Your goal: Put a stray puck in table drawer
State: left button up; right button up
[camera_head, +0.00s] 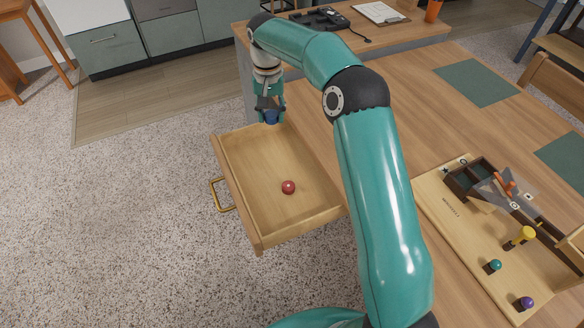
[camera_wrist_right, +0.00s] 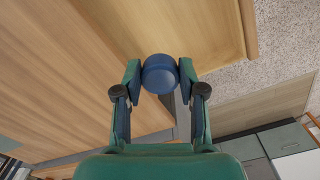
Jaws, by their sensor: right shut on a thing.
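My right gripper (camera_head: 270,110) is shut on a blue puck (camera_head: 271,117), at the far end of the open table drawer in the head view. In the right wrist view the round blue puck (camera_wrist_right: 160,73) sits between the two fingertips. The wooden drawer (camera_head: 238,202) is pulled out from the table (camera_head: 420,105), its brass handle (camera_head: 221,194) facing left. A small red puck (camera_head: 288,187) lies on the drawer floor. I cannot tell how high the blue puck is above the drawer's far wall. My left gripper is not in view.
A wooden board (camera_head: 450,213) on the table carries a dark divided box (camera_head: 462,187), a yellow peg (camera_head: 525,235), a teal knob (camera_head: 495,265) and a purple knob (camera_head: 527,303). Green mats (camera_head: 475,82) lie farther back. The speckled floor (camera_head: 110,220) left of the drawer is clear.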

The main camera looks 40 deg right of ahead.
send_over(275, 167)
notch_tip(275, 167, down, 15)
jog(key=shift+r, duration=0.15)
jog(key=shift+f, duration=2.4)
jog(key=o, duration=0.4)
jog(key=shift+f, duration=0.1)
jog(key=o, duration=0.4)
jog(key=shift+o, duration=0.2)
notch_tip(275, 167, up, 12)
